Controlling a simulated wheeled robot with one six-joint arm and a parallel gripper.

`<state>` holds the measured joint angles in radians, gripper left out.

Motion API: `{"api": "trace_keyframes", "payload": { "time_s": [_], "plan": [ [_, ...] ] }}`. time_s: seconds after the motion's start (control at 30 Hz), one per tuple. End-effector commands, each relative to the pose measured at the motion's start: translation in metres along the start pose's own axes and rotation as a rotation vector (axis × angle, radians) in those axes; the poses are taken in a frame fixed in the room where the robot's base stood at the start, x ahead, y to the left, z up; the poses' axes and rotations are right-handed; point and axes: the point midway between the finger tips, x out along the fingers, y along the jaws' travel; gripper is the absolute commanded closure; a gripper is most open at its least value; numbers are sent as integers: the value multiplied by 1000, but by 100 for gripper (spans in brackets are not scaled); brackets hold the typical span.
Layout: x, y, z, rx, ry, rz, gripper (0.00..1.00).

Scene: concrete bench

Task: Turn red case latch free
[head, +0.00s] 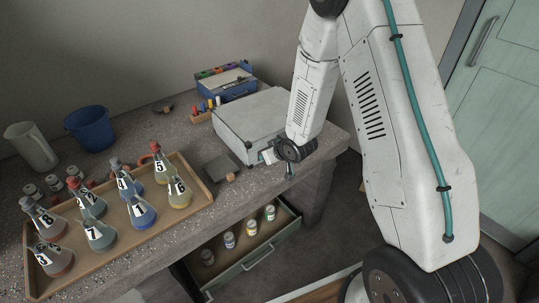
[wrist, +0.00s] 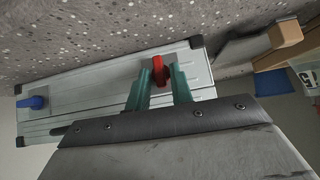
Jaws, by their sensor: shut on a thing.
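The case (head: 250,122) is a light grey box lying on the bench, with its front face towards my arm. In the wrist view the case (wrist: 95,97) shows its grey front with dark corner pieces. The red latch (wrist: 158,70) is on that front, between the two teal fingers of my gripper (wrist: 160,82). My gripper is shut on the red latch. A blue latch (wrist: 37,102) sits near the other end of the same front. In the head view my gripper (head: 268,157) is at the case's front, and the red latch is hidden there.
A wooden tray (head: 205,189) with several numbered flasks stands left of the case. A dark flat-bladed tool with a wooden handle (head: 232,177) lies near the bench edge. Below, an open drawer (head: 232,275) holds several jars. A blue bucket (head: 90,128) stands at the back.

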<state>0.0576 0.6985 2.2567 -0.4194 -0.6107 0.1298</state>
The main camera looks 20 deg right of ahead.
Motion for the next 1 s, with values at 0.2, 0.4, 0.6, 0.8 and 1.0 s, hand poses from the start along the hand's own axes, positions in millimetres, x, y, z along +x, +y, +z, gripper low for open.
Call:
{"api": "trace_keyframes", "payload": {
  "time_s": [0.2,0.4,0.6,0.8,1.0],
  "plan": [
    [0,0,-2,-1,3,1,67],
    [-3,0,-2,-1,3,0,67],
    [-31,0,-3,-2,5,1,67],
    [-62,1,-3,-1,5,1,67],
    [-76,1,-2,0,3,1,67]
  ]
}}
